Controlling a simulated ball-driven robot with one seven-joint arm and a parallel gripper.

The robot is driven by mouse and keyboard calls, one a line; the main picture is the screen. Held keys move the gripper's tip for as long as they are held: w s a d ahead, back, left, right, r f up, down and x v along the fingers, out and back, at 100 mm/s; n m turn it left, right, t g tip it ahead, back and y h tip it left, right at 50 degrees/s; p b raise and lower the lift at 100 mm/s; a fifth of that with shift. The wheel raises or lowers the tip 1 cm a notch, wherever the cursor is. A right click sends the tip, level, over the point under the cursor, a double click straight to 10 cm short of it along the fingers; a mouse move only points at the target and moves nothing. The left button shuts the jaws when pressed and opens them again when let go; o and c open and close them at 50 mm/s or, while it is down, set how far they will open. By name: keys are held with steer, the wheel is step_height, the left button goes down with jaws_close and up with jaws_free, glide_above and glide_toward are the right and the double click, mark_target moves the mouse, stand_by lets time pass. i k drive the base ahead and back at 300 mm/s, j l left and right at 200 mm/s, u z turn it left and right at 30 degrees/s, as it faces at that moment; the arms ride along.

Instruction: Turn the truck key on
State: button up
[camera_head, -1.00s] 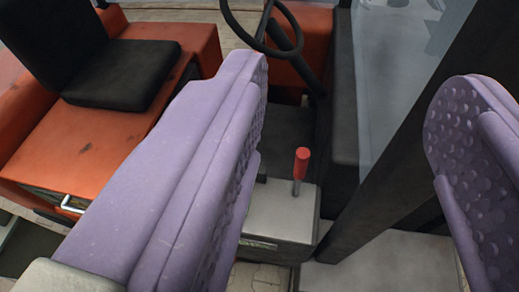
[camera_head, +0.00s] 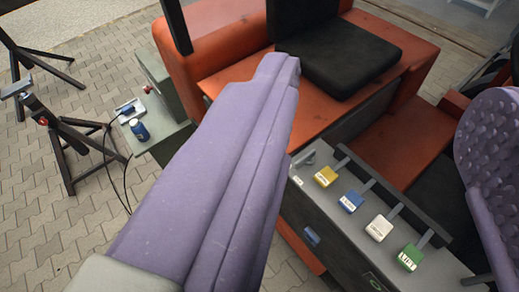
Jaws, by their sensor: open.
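My gripper (camera_head: 388,82) is open, with one long purple padded finger across the middle of the view and the other at the right edge. Nothing is between the fingers. Below and between them is the truck's grey control panel (camera_head: 345,235) with a row of levers. Their square knobs are yellow (camera_head: 325,177), blue (camera_head: 350,202), white (camera_head: 378,228) and green (camera_head: 411,257), the green one marked LIFT. A small grey fitting (camera_head: 303,160) sits at the panel's far left end, and a small blue part (camera_head: 311,236) on its side face. I cannot tell whether either is the key.
The orange truck body (camera_head: 225,85) with a black seat (camera_head: 335,50) stands behind the panel. At left are a grey-green cabinet (camera_head: 160,135) with a blue can (camera_head: 139,130), a cable and black stands (camera_head: 75,150). Paved floor (camera_head: 60,235) lies open at lower left.

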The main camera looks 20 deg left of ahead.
mark_target(308, 159)
steer(key=i+l+u, duration=0.1)
steer(key=i, duration=0.45)
steer(key=i+l+u, duration=0.15)
steer(key=i, duration=0.4)
steer(key=l, duration=0.1)
